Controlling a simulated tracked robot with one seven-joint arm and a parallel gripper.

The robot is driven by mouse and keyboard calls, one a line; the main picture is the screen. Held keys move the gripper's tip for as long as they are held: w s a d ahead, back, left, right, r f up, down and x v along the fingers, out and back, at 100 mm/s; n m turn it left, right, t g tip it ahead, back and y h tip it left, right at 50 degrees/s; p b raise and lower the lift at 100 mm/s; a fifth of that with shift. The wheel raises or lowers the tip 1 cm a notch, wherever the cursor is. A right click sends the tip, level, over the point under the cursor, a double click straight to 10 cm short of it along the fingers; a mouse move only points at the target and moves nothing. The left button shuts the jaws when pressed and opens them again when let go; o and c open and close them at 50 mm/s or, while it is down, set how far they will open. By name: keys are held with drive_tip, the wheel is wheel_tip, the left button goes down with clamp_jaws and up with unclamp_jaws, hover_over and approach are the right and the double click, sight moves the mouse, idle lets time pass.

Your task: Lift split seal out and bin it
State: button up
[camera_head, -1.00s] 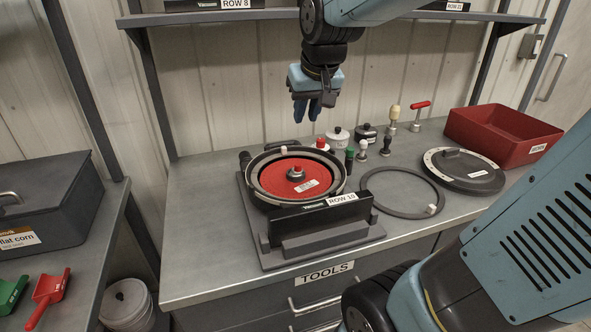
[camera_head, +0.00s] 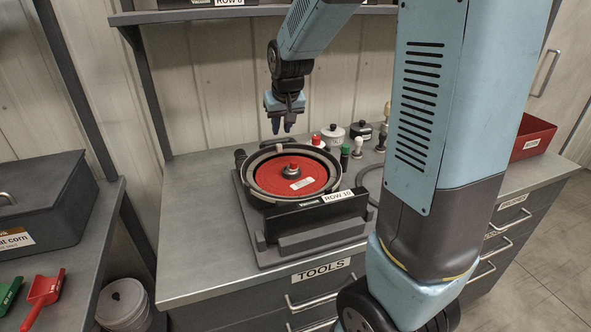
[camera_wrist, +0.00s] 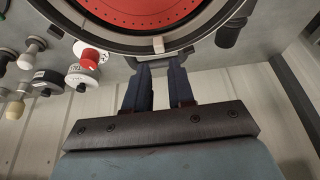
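The seed meter (camera_head: 247,190) stands on the bench, its round housing open and a red disc (camera_head: 275,178) inside. A grey ring (camera_head: 258,158) lies around the disc; I take it for the seal, but I cannot make out a split. In the wrist view a pale tab (camera_wrist: 158,44) shows on this ring. My gripper (camera_head: 283,128) is over the far side of the meter, pointing down, empty. In the wrist view its fingertips (camera_wrist: 159,66) are slightly apart, close to the tab in the picture. A red bin (camera_head: 530,138) at the right is partly hidden behind my arm.
A ROW 10 plate (camera_head: 318,207) stands along the meter's front. Several small knobs and pots, including a white pot (camera_head: 333,134), stand right of the meter. A shelf (camera_head: 190,15) hangs above. The bench's left part (camera_head: 195,210) is clear.

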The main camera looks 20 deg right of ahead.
sight(280, 146)
drive_tip(key=shift+s+x, duration=0.2)
drive_tip(key=shift+x, duration=3.55)
drive_tip(key=shift+c, duration=0.2)
clamp_jaws()
